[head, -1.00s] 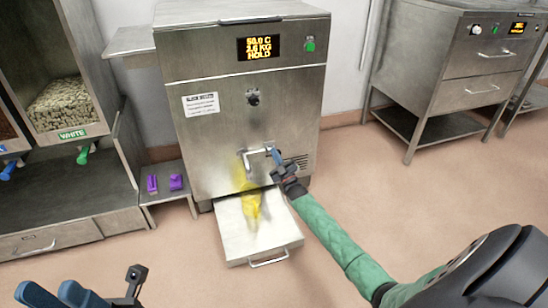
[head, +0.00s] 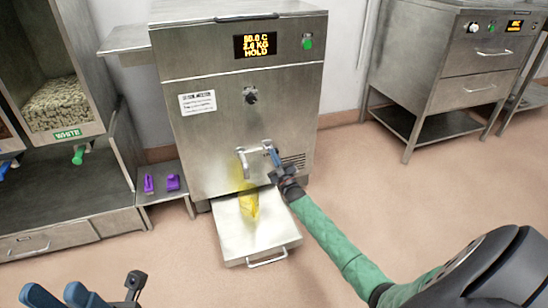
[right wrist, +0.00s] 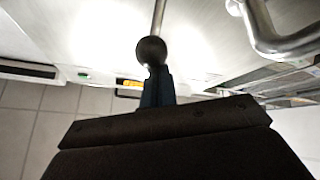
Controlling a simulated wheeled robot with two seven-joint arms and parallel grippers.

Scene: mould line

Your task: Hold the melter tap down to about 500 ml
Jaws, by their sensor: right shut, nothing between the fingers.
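The steel melter (head: 215,125) stands at the centre back, its lit display reading about 50 C and HOLD. Its tap (head: 257,150) is on the lower front. My right gripper (head: 272,155) is at the tap's right side with its blue fingers shut and empty. In the right wrist view, a dark ball-ended lever (right wrist: 151,50) sits right at the blue fingertips (right wrist: 157,88); contact is unclear. A yellow translucent shape (head: 249,205), perhaps a jug, is below the tap over a pale pull-out tray (head: 232,240). Its fill level is unreadable. My left gripper (head: 58,295) is open at the bottom left, partly cut off.
Two purple objects (head: 173,182) lie on a small shelf left of the melter. A bin of pale pieces labelled WHITE (head: 62,106) is at far left. A steel drawer cabinet (head: 455,75) stands at right. The floor between is clear.

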